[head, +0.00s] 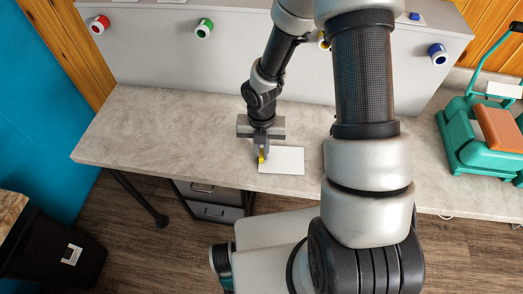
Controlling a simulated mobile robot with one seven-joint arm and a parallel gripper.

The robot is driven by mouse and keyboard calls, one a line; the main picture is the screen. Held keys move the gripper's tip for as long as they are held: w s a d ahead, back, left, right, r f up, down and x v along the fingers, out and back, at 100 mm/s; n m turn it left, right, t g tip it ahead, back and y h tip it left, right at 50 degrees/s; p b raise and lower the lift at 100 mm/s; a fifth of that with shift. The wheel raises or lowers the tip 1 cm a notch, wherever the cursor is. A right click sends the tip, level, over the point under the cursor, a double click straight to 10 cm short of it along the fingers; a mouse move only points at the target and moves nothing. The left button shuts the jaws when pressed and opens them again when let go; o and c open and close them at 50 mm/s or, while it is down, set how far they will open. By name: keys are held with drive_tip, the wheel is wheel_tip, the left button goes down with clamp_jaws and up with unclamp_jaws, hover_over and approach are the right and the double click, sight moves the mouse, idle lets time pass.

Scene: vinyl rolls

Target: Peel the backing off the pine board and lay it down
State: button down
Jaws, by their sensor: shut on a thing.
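A flat white sheet (286,160) lies on the grey worktop near its front edge; it looks like the backing. I cannot make out a pine board beneath it. A small yellow tab (262,158) shows at the sheet's left edge. My gripper (262,152) points down there and is shut on the yellow tab. The fingertips and the tab are small, so I cannot tell how the tab joins the sheet. My arm hides the worktop to the right of the sheet.
The grey worktop (160,130) is clear on the left. Red (99,25), green (204,28) and blue (437,54) rolls sit on the back panel. A teal machine (470,135) with a brown block (500,128) stands at right. A black bin (55,245) stands lower left.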

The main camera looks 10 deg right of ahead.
drive_tip(key=shift+f, duration=0.15)
drive_tip(key=c, duration=0.5)
unclamp_jaws()
drive_tip(key=shift+c, duration=0.2)
idle(0.4)
drive_tip(key=shift+r+p, duration=3.35)
drive_tip(key=shift+r, duration=0.1)
drive_tip(key=shift+r+p, duration=0.3)
drive_tip(key=shift+r, duration=0.75)
